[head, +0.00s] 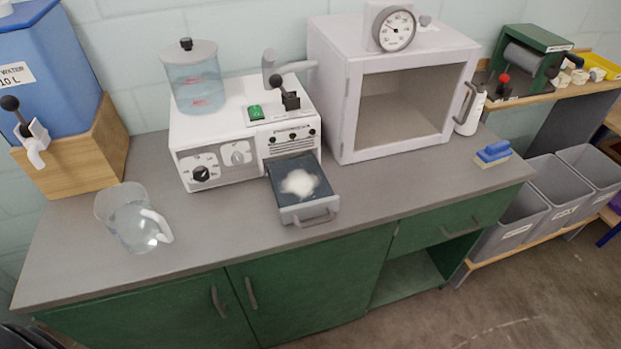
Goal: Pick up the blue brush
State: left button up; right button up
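The blue brush (493,151) lies on the grey countertop (420,186) near its right end. It has a blue handle on top and a pale bristle block underneath, and it looks to rest bristles down. It stands in front of and to the right of the white box with the open front. Nothing touches it from above. Neither of my grippers shows in the head view.
Near the brush are a white bottle (470,112) and the white cabinet (340,110) with a dial. A white machine (220,130) with an open drawer (309,214) and a clear jug (132,220) stand further left. Grey bins (514,222) sit below right. Counter in front of the cabinet is clear.

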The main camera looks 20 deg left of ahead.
aim_at(496, 153)
jog(key=u, duration=0.35)
jog(key=i+l+u, duration=0.15)
jog(key=l+u, duration=0.25)
jog(key=l, duration=0.25)
jog(key=l+u, duration=0.45)
jog(key=l, duration=0.25)
jog(key=l+u, duration=0.4)
jog(key=l, duration=0.3)
